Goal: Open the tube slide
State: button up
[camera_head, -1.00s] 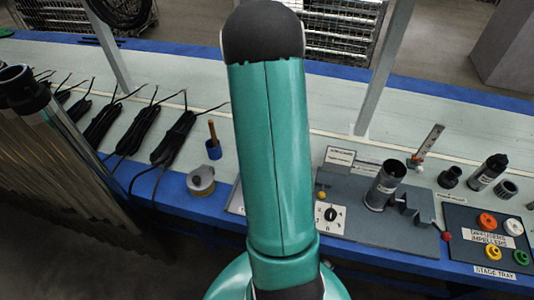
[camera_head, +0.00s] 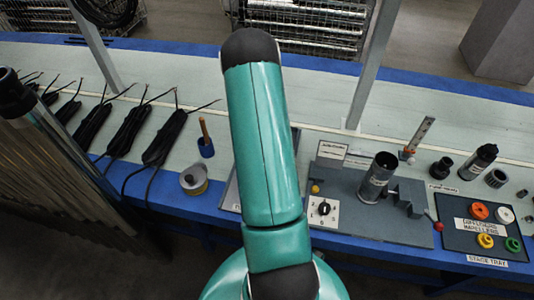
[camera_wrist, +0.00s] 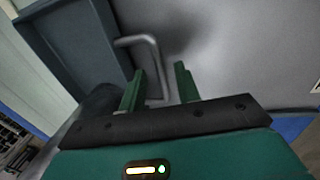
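In the wrist view, my gripper (camera_wrist: 159,72) has two green fingers spread apart. A bent silver handle (camera_wrist: 150,39) on a grey surface (camera_wrist: 225,50) lies just ahead. One leg of the handle runs down into the gap between the fingers. I cannot tell whether the fingers touch it. The handle appears to belong to the tube slide, but the frames do not confirm this. In the head view, my teal arm hides my gripper and the handle.
A dark grey tray-like frame (camera_wrist: 70,50) is at the wrist view's left. In the head view, the bench holds black cable bundles (camera_head: 130,128), a dial plate (camera_head: 322,212), an upright grey tube (camera_head: 375,182) and a stage tray (camera_head: 460,240). Clear tubes (camera_head: 60,180) stand at the left.

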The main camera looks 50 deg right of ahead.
jog(key=shift+f, duration=0.15)
grip_shut()
jog(key=shift+a, duration=0.1)
